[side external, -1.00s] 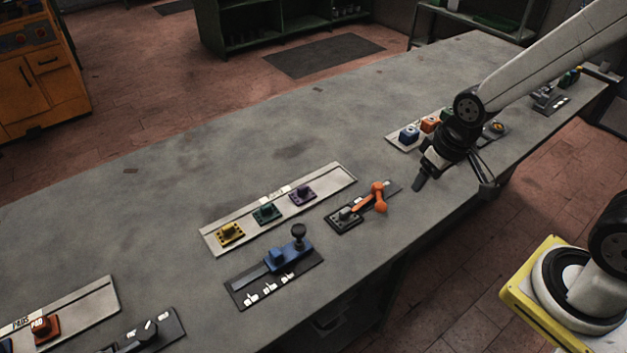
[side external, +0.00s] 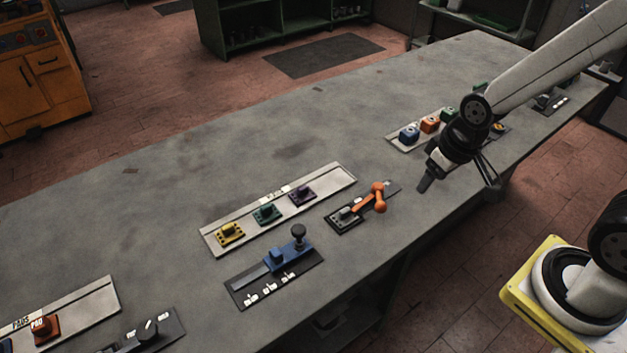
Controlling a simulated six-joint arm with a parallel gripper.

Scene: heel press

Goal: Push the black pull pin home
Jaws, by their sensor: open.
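A black round knob (side external: 299,231), which looks like the pull pin, stands upright at the far right end of a blue slide block (side external: 277,255). The block sits on a dark plate (side external: 252,299) with white labels near the bench's front edge. How far the pin is in cannot be told at this size. My gripper (side external: 428,182) is open and empty over the right part of the bench, well to the right of the knob and apart from it. One dark finger shows clearly; the rest is partly hidden by the wrist.
An orange-handled toggle clamp (side external: 377,197) stands between the knob and my gripper. Behind is a pale rail (side external: 336,180) with yellow, green and purple pads. Blue, orange and green blocks (side external: 409,134) sit beyond my wrist. The bench's back middle is clear.

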